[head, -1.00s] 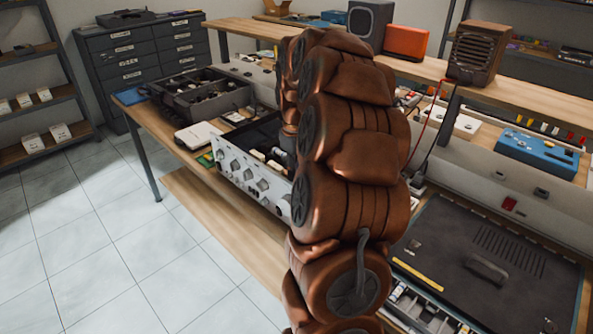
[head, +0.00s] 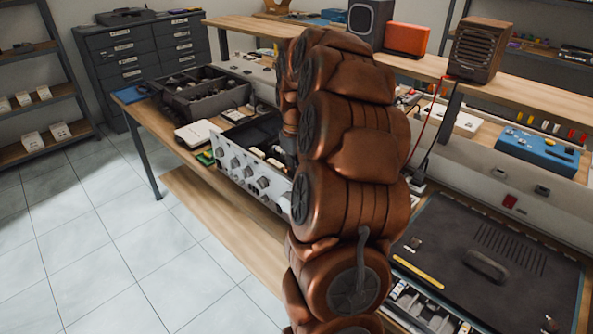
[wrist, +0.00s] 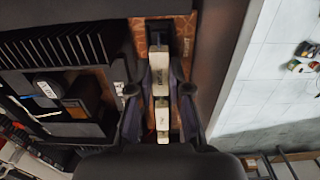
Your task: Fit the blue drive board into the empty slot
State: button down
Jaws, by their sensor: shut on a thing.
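My gripper (wrist: 158,92) is in the wrist view, its two dark fingers close around a narrow part between them. I take this to be the blue drive board, seen from above; little of its blue face shows. Two pale blocks (wrist: 159,73) lie in line between the fingers. An orange-brown printed board (wrist: 181,22) lies beyond and below the fingertips, inside the open chassis. The chassis (head: 243,172) shows in the head view with its pale knobbed front panel. My arm hides the gripper there. I cannot make out the empty slot or whether the held part touches it.
Black heatsink fins (wrist: 62,50) and other parts stand left of the fingers in the wrist view. The chassis wall (wrist: 232,60) runs close on the right. A dark lid-like panel (head: 478,250) lies on the bench at right. A divided grey bin (head: 205,98) stands behind.

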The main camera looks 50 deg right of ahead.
jog(key=shift+f, duration=0.25)
dwell(0.3)
jog(key=c, duration=1)
grip_release()
jog(key=shift+r, duration=0.1)
notch_tip(320, 180, up, 12)
jog(key=shift+f, duration=0.1)
dwell(0.3)
